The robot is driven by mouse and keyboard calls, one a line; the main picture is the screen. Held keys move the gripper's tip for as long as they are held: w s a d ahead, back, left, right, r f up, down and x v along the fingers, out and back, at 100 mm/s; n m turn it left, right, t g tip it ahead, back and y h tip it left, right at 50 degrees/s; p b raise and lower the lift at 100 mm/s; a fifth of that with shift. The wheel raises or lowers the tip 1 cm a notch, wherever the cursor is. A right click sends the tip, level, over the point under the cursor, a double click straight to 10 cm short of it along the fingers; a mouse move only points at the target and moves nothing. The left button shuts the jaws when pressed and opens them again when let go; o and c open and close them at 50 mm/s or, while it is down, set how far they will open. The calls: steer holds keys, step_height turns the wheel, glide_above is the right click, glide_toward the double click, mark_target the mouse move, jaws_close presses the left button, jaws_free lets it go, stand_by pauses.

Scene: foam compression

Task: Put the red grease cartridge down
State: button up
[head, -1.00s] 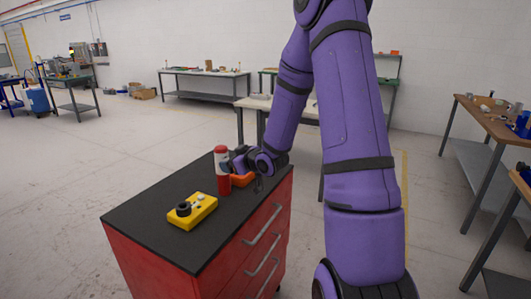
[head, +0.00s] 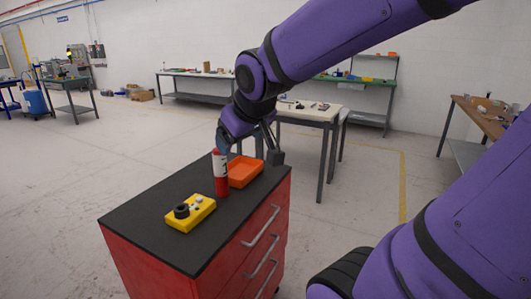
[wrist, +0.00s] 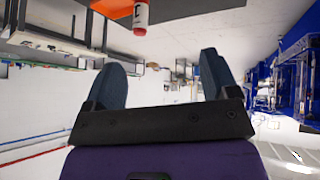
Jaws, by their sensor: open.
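The red grease cartridge (head: 221,184), with a white-and-dark label band, stands upright on the black top of the red drawer cabinet (head: 150,212). My gripper (head: 240,149) is open and empty, above and behind the cartridge, over the orange tray. In the wrist view, the two blue-grey fingers of my gripper (wrist: 162,68) are spread apart with nothing between them. The cartridge (wrist: 140,16) shows at the top edge there, beyond the fingertips and partly cut off by the frame.
An orange tray (head: 246,170) lies just behind and right of the cartridge. A yellow box with a black knob (head: 190,214) sits in front of it to the left. The cabinet top's left part is bare. Workbenches stand farther back.

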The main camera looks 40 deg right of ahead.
steer(key=s+a+r+g+y, duration=0.1)
steer(key=s+a, duration=0.3)
steer(key=s, duration=0.8)
steer(key=shift+s+r+g+y, duration=0.15)
steer(key=shift+r+g+y, duration=0.2)
steer(key=shift+g, duration=0.25)
